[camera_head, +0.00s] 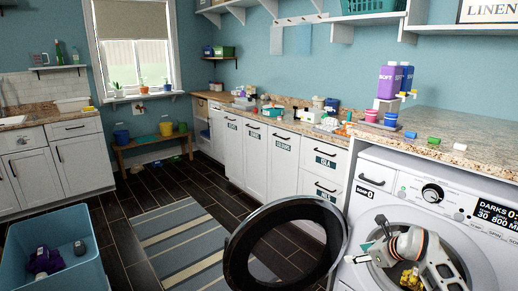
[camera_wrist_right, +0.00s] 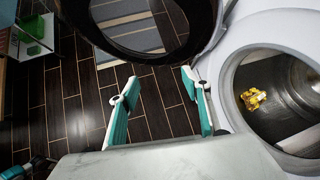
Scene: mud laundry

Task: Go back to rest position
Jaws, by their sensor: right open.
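My right gripper (camera_head: 366,241) is in front of the washing machine's round opening in the head view, to the right of the open door. In the right wrist view its two teal-padded fingers (camera_wrist_right: 158,80) are spread apart with nothing between them, over the dark floor. A crumpled yellow item (camera_head: 410,277) lies inside the drum, partly hidden by my right gripper and arm; it also shows in the right wrist view (camera_wrist_right: 253,98). My left gripper is not seen in the head view. A small dark and teal part at the wrist view's lower left cannot be identified.
The washing machine (camera_head: 385,185) has its round dark door (camera_head: 235,262) swung open to the left. A blue basket (camera_head: 82,268) with dark items stands on the floor at lower left. A striped rug (camera_head: 185,240) lies mid-floor. The granite counter (camera_head: 465,130) holds purple and blue dispensers (camera_head: 389,82).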

